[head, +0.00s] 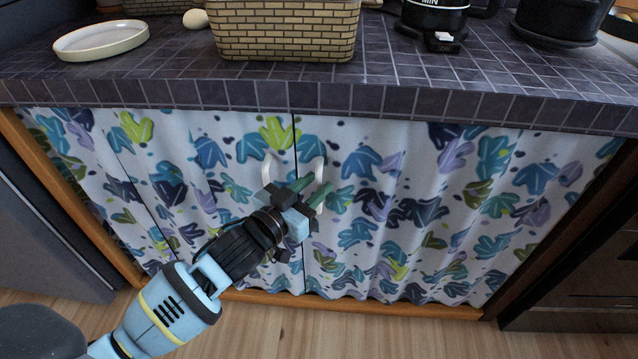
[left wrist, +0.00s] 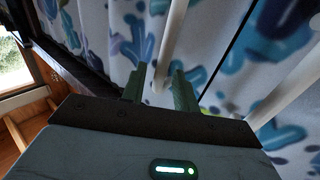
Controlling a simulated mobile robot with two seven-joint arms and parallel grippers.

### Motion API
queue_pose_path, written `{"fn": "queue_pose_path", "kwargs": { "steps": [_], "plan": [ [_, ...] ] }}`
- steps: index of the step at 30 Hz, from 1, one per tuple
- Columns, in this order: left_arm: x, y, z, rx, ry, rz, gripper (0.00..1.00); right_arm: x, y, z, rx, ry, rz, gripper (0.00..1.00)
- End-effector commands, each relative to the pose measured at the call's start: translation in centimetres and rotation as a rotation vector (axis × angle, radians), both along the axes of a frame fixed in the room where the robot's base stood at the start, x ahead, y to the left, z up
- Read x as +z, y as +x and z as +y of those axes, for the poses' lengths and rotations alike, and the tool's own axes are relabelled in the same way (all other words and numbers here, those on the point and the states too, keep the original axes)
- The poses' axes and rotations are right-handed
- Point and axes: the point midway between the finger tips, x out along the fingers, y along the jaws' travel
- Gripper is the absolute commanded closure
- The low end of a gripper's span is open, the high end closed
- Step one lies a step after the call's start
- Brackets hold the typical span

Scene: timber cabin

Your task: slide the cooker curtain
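The cooker curtain is two white panels, left (head: 200,190) and right (head: 400,210), with blue, green and purple leaves. They meet at a dark vertical seam under the counter. Each carries a pale curved handle beside the seam, left (head: 268,168) and right (head: 319,170). My left gripper (head: 311,191) is in front of the curtain, its green fingers at the lower part of the right handle. In the left wrist view its fingers (left wrist: 160,88) stand apart with a pale handle (left wrist: 168,45) between them; I cannot tell whether they touch it. My right gripper is not in view.
The tiled counter (head: 180,92) juts out above the curtain. It holds a woven basket (head: 285,30), a plate (head: 100,40), an egg (head: 195,19) and a black appliance (head: 435,15). Dark cabinets flank the curtain. The wooden floor (head: 300,330) in front is clear.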

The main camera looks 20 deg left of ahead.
Motion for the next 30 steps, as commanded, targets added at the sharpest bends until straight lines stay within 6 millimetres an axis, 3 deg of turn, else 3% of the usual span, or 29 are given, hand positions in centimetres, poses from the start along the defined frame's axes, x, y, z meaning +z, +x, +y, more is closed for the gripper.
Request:
{"fn": "queue_pose_path", "kwargs": {
  "steps": [6,15,23,30],
  "plan": [
    [-0.1,1.5,-0.5,0.000,0.000,0.001,0.70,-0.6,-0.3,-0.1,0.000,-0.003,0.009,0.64],
    [0.0,1.7,-0.6,0.000,0.000,0.001,0.70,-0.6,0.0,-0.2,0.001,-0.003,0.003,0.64],
    [0.0,1.6,-0.5,0.000,0.000,0.001,1.00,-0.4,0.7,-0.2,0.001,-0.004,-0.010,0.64],
    [0.0,1.6,-0.5,0.000,0.000,0.001,1.00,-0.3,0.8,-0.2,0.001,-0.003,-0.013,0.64]
  ]
}}
